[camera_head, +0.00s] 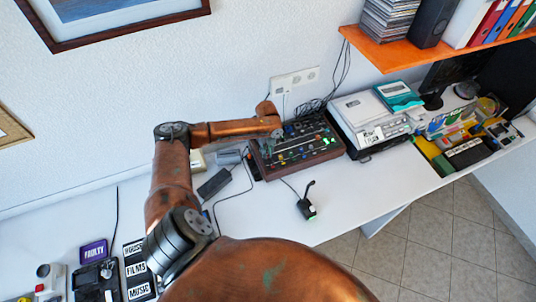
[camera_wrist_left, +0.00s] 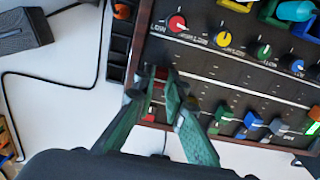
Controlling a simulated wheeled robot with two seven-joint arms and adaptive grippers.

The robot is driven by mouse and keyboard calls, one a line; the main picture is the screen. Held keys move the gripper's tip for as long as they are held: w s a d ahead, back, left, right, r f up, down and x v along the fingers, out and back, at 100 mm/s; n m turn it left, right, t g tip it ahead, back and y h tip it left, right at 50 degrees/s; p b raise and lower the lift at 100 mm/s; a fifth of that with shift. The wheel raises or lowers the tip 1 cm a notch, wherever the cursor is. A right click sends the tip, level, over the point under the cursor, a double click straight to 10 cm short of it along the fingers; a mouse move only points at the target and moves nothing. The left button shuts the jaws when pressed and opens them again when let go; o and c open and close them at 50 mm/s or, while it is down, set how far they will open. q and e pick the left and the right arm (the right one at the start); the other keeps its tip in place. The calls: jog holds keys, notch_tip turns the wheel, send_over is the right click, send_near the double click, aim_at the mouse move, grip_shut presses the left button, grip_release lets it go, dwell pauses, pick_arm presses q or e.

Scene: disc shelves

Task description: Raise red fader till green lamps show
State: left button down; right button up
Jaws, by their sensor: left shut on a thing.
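The mixing desk (camera_head: 325,151) is a dark panel in a brown wooden frame, with coloured knobs and fader caps. In the left wrist view, a red knob (camera_wrist_left: 177,23) sits at its upper left, above the fader slots. The red fader (camera_wrist_left: 160,74) shows as a small red patch between my left fingertips, mostly hidden by them. My left gripper (camera_wrist_left: 163,80) is shut on it, at the panel's left side. In the head view, my left gripper (camera_head: 268,143) is small at the desk's left part. My right gripper is not in view.
A black box (camera_head: 214,183) with a cable lies left of the desk. A small black stalked device (camera_head: 307,207) stands in front. A white machine (camera_head: 368,115) stands to the right.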

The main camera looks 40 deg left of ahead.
pick_arm(q)
jog(key=c, duration=2.2)
grip_release()
jog(key=shift+c, duration=0.2)
notch_tip(320, 180, up, 12)
